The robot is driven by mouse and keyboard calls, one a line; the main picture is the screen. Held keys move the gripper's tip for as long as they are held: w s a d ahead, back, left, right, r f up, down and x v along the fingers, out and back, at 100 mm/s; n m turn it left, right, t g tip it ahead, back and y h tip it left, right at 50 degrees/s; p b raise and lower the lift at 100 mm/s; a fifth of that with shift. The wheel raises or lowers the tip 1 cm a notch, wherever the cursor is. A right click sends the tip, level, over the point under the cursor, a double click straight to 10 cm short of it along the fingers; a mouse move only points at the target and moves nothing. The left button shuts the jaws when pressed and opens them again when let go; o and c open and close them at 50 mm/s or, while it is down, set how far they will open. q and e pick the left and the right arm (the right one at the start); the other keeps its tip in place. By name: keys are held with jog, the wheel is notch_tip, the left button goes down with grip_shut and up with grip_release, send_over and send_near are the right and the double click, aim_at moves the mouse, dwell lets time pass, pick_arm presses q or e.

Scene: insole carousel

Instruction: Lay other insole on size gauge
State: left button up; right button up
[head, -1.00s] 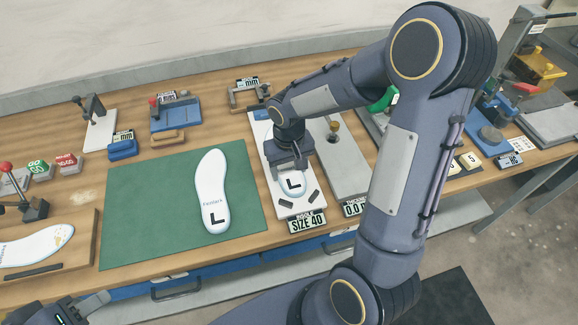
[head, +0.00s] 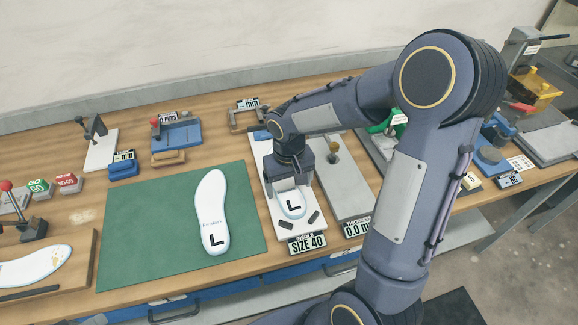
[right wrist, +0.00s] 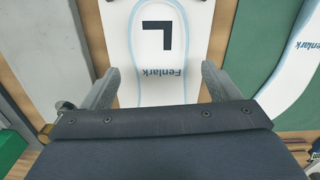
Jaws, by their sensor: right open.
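One white insole marked L (head: 292,207) lies on the white size gauge (head: 314,232), whose display reads SIZE 40. My right gripper (head: 290,187) is over this insole, which it partly hides in the head view. In the right wrist view, the open fingers of my right gripper (right wrist: 158,82) stand apart on either side of the insole (right wrist: 146,62), with nothing clamped between them. Another white insole marked L (head: 212,205) lies flat on the green mat (head: 140,235), left of the gauge. My left gripper cannot be made out.
A grey thickness gauge (head: 346,190) reading 0.0 stands just right of the size gauge. A further insole (head: 35,265) lies on a wooden board at the left. Blue fixtures (head: 178,135) stand behind the mat. The mat's left part is clear.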

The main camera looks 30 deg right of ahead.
notch_tip(320, 180, up, 9)
jog(key=s+a+r+t+y, duration=0.1)
jog(key=s+a+t+y, duration=0.1)
jog(key=s, duration=0.6)
jog(key=s+a+r+t+y, duration=0.1)
jog(key=s+a+r+t, duration=0.1)
jog(key=s, duration=0.7)
jog(key=shift+t+y, duration=0.4)
jog(key=shift+t, duration=0.4)
